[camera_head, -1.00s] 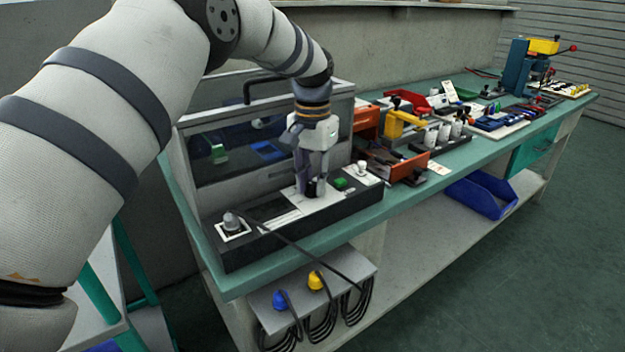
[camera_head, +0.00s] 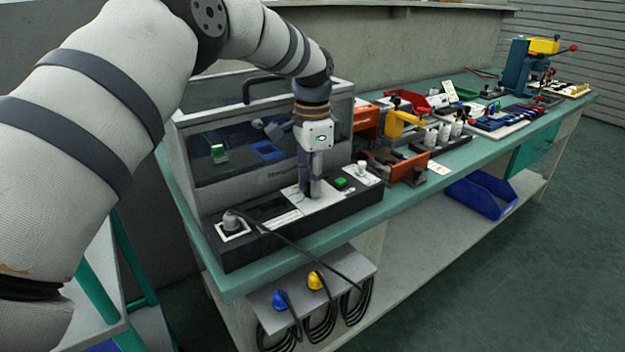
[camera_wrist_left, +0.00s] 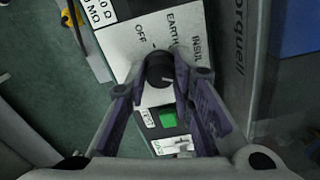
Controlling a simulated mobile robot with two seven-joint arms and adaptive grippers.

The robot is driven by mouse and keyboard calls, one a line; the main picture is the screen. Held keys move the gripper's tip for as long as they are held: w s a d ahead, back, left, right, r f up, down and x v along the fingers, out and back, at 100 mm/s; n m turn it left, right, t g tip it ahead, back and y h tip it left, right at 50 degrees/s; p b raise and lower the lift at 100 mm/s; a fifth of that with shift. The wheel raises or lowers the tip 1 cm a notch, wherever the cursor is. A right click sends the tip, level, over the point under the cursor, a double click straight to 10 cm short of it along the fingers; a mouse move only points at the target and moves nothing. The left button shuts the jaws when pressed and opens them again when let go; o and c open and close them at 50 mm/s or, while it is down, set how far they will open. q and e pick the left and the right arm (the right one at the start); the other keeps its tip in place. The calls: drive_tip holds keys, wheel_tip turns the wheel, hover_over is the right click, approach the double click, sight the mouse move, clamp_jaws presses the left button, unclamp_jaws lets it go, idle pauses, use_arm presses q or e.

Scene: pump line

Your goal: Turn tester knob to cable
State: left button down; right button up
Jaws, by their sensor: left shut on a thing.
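The tester is a long dark box (camera_head: 262,248) on the near end of the bench, with a white dial plate (camera_head: 328,205). In the left wrist view the black tester knob (camera_wrist_left: 158,68) sits on that plate (camera_wrist_left: 128,42), near the printed words OFF, EARTH and INSUL. A CABLE label is not readable. My left gripper (camera_head: 311,192) points down at the dial, shut on the knob; its fingers (camera_wrist_left: 160,78) lie on either side of it. In the head view the fingers hide the knob. My right gripper is not in view.
A green button (camera_head: 341,183) and a small white switch (camera_head: 362,168) are close right of the fingers. A grey plug (camera_head: 233,222) with a black cable is at the tester's left. A clear-fronted cabinet (camera_head: 262,178) stands close behind.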

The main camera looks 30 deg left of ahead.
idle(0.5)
use_arm(q)
drive_tip(key=c, duration=1.4)
unclamp_jaws()
wheel_tip(320, 180, up, 12)
